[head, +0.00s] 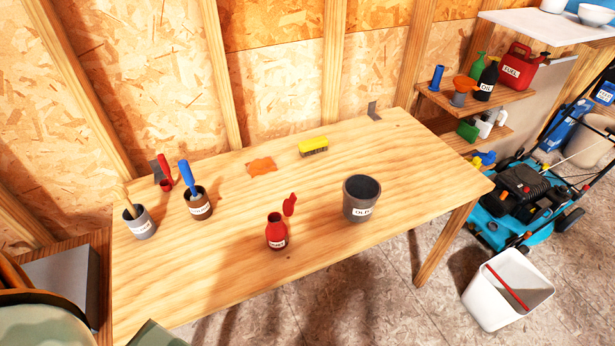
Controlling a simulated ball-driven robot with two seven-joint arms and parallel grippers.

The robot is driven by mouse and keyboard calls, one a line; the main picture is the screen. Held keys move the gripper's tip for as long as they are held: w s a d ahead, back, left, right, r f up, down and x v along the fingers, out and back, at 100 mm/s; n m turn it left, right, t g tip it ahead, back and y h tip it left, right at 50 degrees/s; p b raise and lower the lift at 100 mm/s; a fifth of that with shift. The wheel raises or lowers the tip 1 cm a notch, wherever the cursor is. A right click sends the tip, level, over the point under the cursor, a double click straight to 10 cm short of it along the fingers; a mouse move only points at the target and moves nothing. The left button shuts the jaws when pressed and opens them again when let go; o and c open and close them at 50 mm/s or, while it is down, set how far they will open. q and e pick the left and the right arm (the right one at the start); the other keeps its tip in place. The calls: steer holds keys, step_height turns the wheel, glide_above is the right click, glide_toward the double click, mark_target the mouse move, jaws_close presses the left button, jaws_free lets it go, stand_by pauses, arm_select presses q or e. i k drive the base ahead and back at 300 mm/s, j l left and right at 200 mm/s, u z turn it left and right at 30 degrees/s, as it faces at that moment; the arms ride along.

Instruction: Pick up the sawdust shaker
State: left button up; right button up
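No object's label clearly reads as the sawdust shaker. A red labelled bottle (277,232) stands upright at the table's front middle, with a red cap (290,204) beside its top; I cannot tell whether they are joined. A brown labelled tub (198,205) with a blue-handled tool (187,174) in it stands at the left. A grey labelled tub (140,223) with a wooden-handled tool stands further left. A dark grey labelled bucket (361,200) stands right of the bottle. Neither of my grippers shows.
The wooden table (330,240) also holds a yellow brush (313,147), an orange rag (262,166) and a red-handled tool (165,170) at the back. A shelf (465,105) with cans and a fuel can stands at right. A white bin (505,290) and blue mower (520,200) stand on the floor.

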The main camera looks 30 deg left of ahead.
mark_target(275, 231)
steer(key=u, duration=1.05)
